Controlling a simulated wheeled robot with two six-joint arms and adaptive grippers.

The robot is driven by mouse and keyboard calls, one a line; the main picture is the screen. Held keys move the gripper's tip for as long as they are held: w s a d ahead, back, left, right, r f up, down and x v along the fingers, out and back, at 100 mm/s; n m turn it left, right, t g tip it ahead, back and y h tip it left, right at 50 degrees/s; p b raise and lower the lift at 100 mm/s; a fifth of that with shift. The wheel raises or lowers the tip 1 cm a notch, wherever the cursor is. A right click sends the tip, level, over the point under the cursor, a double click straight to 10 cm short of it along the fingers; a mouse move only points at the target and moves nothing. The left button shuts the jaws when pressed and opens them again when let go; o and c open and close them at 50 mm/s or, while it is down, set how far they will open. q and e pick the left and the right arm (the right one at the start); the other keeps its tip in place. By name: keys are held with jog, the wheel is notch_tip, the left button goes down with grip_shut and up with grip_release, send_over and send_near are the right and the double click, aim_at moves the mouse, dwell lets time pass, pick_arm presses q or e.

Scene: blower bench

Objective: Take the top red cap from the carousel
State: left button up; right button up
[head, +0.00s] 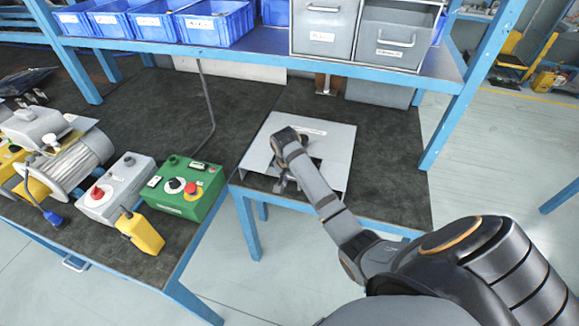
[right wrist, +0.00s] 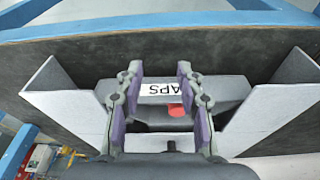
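A red cap (right wrist: 176,109) shows in the right wrist view, partly hidden by the right-hand finger, in a dark opening below a white label (right wrist: 165,88) whose visible letters read "APS". The grey carousel housing (head: 333,139) stands on the bench in the head view; its slanted side panels show in the right wrist view (right wrist: 60,93). My right gripper (right wrist: 158,78) is open, its two fingers apart in front of the label and opening, with nothing held. In the head view the right gripper (head: 284,183) is at the housing's front. My left gripper is not in view.
A green control box (head: 185,188), a grey control box (head: 117,188) and a yellow pendant (head: 141,231) stand on the left bench. Blue bins (head: 215,22) and grey drawers (head: 388,38) fill the shelf above. The dark mat right of the housing is clear.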

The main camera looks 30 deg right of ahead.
jog(key=w+d+r+m+g, duration=0.1)
jog(key=w+d+r+m, duration=0.3)
jog(key=w+r+m, duration=0.5)
jog(key=f, duration=0.3)
jog(key=s+f+n, duration=0.1)
jog(key=f, duration=0.2)
jog(key=d+f+n+p, duration=0.1)
jog(key=f, duration=0.2)
jog(key=shift+s+f, duration=0.25)
jog(key=c, duration=0.4)
